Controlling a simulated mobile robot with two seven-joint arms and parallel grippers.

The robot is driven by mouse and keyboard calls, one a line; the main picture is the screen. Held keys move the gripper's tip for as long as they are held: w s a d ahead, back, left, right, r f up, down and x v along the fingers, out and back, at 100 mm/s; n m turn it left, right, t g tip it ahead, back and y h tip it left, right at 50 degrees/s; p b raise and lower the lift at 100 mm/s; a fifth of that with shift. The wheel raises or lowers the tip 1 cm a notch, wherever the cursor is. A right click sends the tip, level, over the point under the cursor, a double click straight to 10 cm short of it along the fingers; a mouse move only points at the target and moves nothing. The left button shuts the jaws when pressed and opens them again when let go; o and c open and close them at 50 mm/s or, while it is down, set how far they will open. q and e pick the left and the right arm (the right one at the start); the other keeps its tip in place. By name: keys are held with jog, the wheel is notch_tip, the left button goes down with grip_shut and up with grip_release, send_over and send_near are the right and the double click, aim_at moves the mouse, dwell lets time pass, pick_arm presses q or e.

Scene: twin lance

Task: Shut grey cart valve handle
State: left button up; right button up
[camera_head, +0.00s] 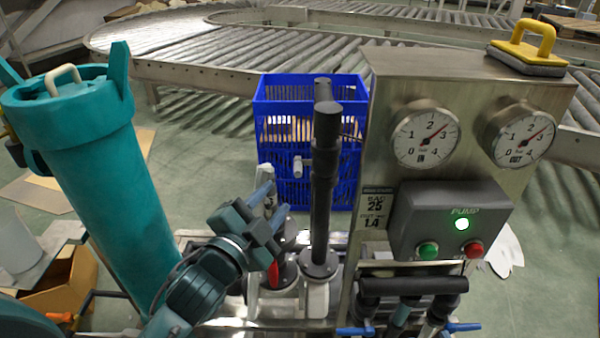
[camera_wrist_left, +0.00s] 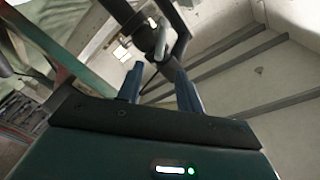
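A small grey valve handle (camera_head: 300,166) sits on the side of the tall black vertical pipe (camera_head: 322,215) of the cart. In the left wrist view the grey handle (camera_wrist_left: 161,42) shows beyond the fingers, against the dark pipe. My left gripper (camera_head: 275,199) is below and left of the handle in the head view. Its two blue fingers are apart with nothing between them; they also show spread in the left wrist view (camera_wrist_left: 158,88). The gripper does not appear to touch the handle. My right gripper is not in view.
A large teal cylinder (camera_head: 115,190) stands at left. The steel panel (camera_head: 385,85) with two gauges and a pump box (camera_head: 450,215) stands right of the pipe. A blue crate (camera_head: 345,185) is behind it. A red handle (camera_head: 273,275) sits low beside my left gripper.

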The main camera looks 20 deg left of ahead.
aim_at(298, 167)
pick_arm(q)
jog(key=w, duration=0.3)
jog(key=w+d+b, duration=0.1)
jog(key=w, duration=0.5)
jog(key=shift+w+d, duration=0.1)
jog(key=shift+d, duration=0.25)
jog(key=shift+w+d, duration=0.1)
jog(key=shift+w, duration=0.5)
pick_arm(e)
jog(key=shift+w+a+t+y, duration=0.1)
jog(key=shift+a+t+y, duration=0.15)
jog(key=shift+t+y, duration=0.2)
pick_arm(q)
jog(key=shift+c, duration=0.5)
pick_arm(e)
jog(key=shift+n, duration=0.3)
pick_arm(q)
grip_shut()
jog(key=shift+b, duration=0.3)
